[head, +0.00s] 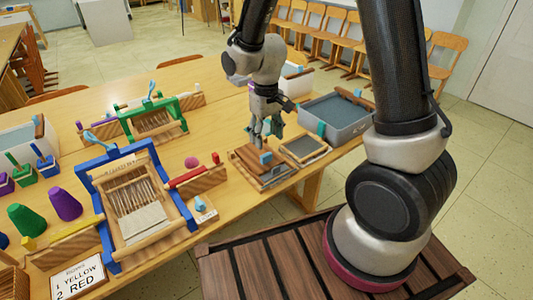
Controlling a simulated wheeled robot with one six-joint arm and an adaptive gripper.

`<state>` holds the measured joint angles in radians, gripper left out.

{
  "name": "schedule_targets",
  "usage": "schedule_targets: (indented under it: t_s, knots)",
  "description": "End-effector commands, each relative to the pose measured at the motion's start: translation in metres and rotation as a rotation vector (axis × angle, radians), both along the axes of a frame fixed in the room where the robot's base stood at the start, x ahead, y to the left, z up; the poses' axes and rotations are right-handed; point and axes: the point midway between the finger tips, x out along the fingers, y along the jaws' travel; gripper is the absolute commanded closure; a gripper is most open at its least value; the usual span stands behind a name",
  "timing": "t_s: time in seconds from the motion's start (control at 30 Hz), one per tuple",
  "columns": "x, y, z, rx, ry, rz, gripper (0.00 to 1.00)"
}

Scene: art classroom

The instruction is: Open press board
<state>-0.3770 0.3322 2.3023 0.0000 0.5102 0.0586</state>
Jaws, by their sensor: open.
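The press board (246,174) seems to be the stacked wooden piece on the table, right of the blue-framed loom. It has a brown wooden top and a light blue tab (266,158) near its front right. It looks closed, its top lying flat. My gripper (262,140) points down just above the back part of this stack, with its fingers open. I cannot tell whether the fingertips touch the wood. Part of the board's back edge is hidden behind the gripper.
A framed screen (304,149) lies right beside the board, and a grey water tub (336,119) stands behind it. The blue loom (99,185), green loom (152,119) and a wooden rack with a red bar (190,177) stand to the left. The table's front edge is close.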

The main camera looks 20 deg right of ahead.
Motion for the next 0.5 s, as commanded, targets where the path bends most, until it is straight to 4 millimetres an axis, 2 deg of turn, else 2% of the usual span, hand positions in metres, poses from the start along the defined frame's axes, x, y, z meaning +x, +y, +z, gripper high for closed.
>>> schedule_targets:
  t_s: [0.3,0.5]
  knots:
    - [-0.001,-0.001,-0.049,0.000,0.001,-0.004,0.43]
    - [0.000,0.000,-0.072,0.000,-0.001,-0.004,0.43]
